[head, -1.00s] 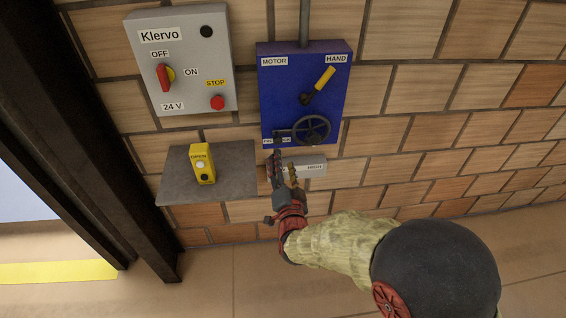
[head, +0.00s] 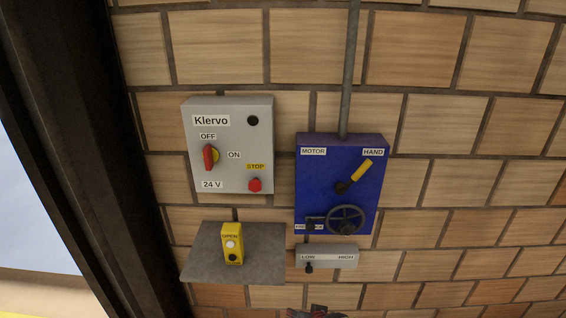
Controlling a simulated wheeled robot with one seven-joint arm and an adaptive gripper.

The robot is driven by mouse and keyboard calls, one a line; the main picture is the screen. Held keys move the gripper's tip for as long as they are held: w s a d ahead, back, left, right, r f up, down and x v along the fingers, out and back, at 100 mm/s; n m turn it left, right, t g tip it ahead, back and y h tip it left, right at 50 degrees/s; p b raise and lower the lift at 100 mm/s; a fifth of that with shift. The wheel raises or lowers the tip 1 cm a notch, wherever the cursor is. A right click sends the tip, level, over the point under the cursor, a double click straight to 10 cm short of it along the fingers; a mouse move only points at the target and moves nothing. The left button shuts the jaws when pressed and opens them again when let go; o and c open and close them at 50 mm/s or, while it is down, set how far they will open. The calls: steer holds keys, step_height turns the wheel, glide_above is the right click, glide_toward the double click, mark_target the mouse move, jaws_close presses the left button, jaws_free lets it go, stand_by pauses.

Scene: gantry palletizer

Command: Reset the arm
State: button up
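Only a dark sliver of my gripper (head: 318,312) shows at the bottom edge of the head view, with a bit of red. Its fingers cannot be made out. It is below the small grey LOW/HIGH box (head: 327,256) and apart from it. That box has a black knob (head: 309,267) under LOW. Above it hangs the blue MOTOR/HAND box (head: 311,176), with a yellow-gripped lever (head: 361,172) pointing up toward HAND and a black handwheel (head: 347,219). A small black lever (head: 313,223) sits left of the wheel and partly covers a label.
The grey Klervo box (head: 232,144) has a red rotary handle (head: 210,157) standing upright near OFF and a red STOP button (head: 255,185). A yellow push-button unit (head: 232,243) stands on a grey shelf (head: 268,262). A dark steel post (head: 100,160) is at left.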

steer(key=s+d+r+n+g+h, duration=0.1)
steer(key=s+d+r+n+g, duration=0.1)
steer(key=s+d+r, duration=0.4)
steer(key=s+d+r+n+g, duration=0.1)
steer(key=s+d+r+g, duration=0.15)
steer(key=s+r, duration=0.65)
steer(key=s+d+r+m+t+h, duration=0.1)
steer(key=s+d+r+t, duration=0.1)
steer(key=d+r, duration=0.3)
step_height(320, 180, up, 3)
steer(key=shift+s+r+t, duration=0.1)
steer(key=shift+s+t, duration=0.15)
steer(key=shift+t, duration=0.3)
stand_by(1.1)
